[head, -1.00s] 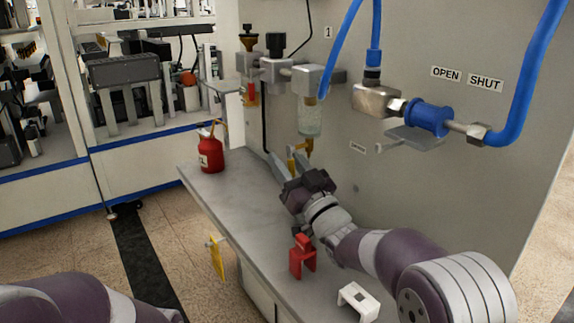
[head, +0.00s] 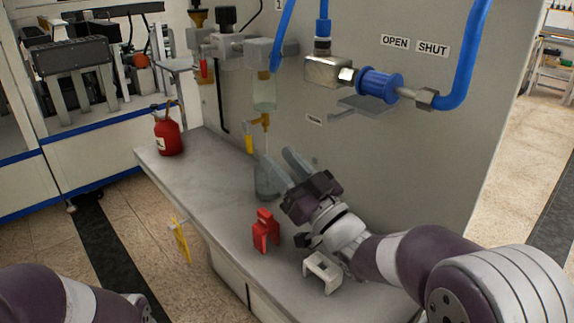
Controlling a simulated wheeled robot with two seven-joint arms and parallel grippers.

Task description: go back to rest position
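My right gripper (head: 276,158) is over the bench beside the grey panel. Its two fingers are apart, with nothing visible gripped between them. A clear jar (head: 266,186) stands on the bench just behind and left of the fingers, partly covered by them; I cannot tell whether they touch. Above it hang a clear bowl (head: 264,92) and a small brass-yellow drain fitting (head: 262,121). Of my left arm, only links show at the lower left; its gripper is out of the picture.
The bench (head: 205,180) holds a red oil can (head: 168,135) at its far end, a red clip-like part (head: 265,232) and a white bracket (head: 321,271) near my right wrist. A blue valve (head: 378,85) and hoses jut from the panel.

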